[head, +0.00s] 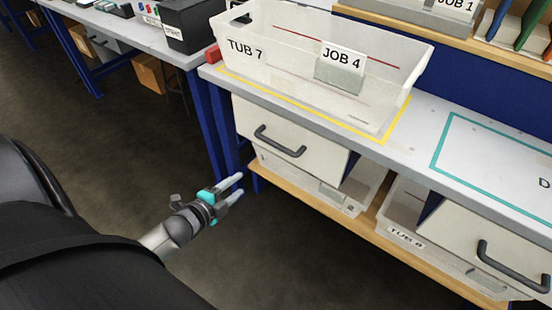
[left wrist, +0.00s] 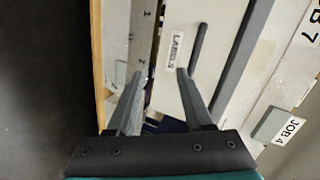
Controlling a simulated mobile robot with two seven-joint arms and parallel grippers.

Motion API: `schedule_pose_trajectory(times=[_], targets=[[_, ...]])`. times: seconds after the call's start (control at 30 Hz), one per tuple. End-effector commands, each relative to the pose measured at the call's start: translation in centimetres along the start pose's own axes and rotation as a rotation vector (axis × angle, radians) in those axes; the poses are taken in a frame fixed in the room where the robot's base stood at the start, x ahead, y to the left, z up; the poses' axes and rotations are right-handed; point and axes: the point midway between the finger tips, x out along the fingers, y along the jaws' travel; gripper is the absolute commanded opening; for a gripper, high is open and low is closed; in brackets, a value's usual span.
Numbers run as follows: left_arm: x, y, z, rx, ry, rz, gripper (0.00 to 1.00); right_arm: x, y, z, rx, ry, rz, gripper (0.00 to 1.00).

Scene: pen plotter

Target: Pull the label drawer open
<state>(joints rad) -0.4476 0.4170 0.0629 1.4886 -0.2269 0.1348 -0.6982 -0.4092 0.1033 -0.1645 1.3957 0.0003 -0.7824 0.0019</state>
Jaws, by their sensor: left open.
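The label drawer is the pale drawer (head: 325,155) under the bench top, below TUB 7, with a dark bar handle (head: 279,143). It looks shut. In the left wrist view the drawer front (left wrist: 215,75) carries a LABELS tag (left wrist: 176,48) beside the handle (left wrist: 199,47). My left gripper (head: 240,185) is open and empty, below and left of the handle in the head view. In the left wrist view the open fingers (left wrist: 158,73) point toward the drawer, with the handle to the right of them. They appear apart from the handle. My right gripper is not in view.
TUB 7 (head: 277,68) with a JOB 4 card stands on the bench top (head: 420,125). A lower shelf (head: 300,213) holds clear tubs, including TUB 8 (head: 405,238). A second drawer (head: 465,235) is at right. Blue legs (head: 222,125) stand left; the floor in front is clear.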

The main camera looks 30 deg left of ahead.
Motion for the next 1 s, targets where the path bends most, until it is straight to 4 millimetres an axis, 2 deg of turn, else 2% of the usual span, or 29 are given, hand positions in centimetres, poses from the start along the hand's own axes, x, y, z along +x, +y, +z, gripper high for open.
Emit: schedule_pose_trajectory(times=[0.03, 0.13, 0.3, 0.57, 1.0], targets=[[0.7, -0.6, -0.2, 0.060, 0.029, -0.044, 0.52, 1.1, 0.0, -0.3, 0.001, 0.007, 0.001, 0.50], [0.9, -2.8, -0.9, 0.159, 0.071, -0.113, 0.52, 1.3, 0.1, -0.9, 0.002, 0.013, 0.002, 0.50], [1.0, -4.7, -1.7, 0.244, 0.104, -0.170, 0.52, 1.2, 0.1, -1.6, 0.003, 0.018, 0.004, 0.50], [2.4, -5.2, -2.0, 0.251, 0.107, -0.178, 0.52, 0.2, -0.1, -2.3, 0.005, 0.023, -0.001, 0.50], [8.0, -6.0, -2.7, 0.249, 0.107, -0.176, 0.52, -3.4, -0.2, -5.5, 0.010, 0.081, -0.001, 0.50]])
